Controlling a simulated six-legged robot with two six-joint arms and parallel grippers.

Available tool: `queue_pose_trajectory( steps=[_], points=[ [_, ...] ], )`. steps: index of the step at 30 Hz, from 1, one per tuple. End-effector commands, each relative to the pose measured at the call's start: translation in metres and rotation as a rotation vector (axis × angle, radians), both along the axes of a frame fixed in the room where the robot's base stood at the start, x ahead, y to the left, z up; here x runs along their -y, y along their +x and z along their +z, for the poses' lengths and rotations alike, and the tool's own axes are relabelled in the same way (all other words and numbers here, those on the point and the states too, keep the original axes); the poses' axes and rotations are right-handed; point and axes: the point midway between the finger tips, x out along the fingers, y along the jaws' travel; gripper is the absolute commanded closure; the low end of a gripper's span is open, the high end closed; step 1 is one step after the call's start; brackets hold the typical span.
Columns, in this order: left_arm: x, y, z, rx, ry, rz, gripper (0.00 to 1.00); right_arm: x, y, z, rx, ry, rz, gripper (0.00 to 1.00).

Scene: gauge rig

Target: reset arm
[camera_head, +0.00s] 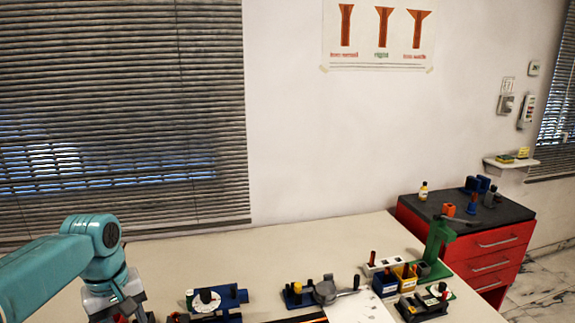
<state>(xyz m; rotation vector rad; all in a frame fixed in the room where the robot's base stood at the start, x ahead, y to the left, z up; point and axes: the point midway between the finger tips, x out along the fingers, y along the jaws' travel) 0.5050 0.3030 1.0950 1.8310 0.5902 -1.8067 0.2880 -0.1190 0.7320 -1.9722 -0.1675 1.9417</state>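My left arm comes in teal from the left. Its grey and dark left gripper (118,304) points down at the bottom left, over the near part of the bench (270,256). The fingertips are cut off by the picture's lower edge, so I cannot see whether they are open or what is between them. A small red part shows beside the fingers. My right arm and gripper are not in view.
A blue fixture with a white dial (206,300) stands right of the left gripper. Further right are a gauge fixture (325,291), a white sheet (358,308), coloured bins (385,281) and a green stand (440,238). A red drawer cabinet (490,255) stands behind. The bench's back left is clear.

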Motion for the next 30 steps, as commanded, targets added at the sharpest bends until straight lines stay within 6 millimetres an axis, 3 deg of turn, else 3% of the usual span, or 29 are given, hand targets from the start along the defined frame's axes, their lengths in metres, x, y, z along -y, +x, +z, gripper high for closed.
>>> queue_pose_trajectory(
  steps=[8,14,17,21,25,30],
  points=[
    [0.035,0.012,-0.086,0.009,-0.064,-0.141,0.56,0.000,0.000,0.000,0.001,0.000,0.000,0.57],
    [0.075,-0.002,-0.172,0.024,-0.141,-0.261,0.56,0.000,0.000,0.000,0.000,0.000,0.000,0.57],
    [0.105,-0.028,-0.232,0.034,-0.199,-0.330,0.56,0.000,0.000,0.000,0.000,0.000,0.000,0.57],
    [0.146,-0.091,-0.308,0.064,-0.270,-0.408,0.56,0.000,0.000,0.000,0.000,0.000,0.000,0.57],
    [0.169,-0.152,-0.345,0.085,-0.296,-0.448,0.56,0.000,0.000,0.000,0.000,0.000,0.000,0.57],
    [0.183,-0.227,-0.365,0.096,-0.289,-0.492,0.56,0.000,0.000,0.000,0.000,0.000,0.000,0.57]
  ],
)
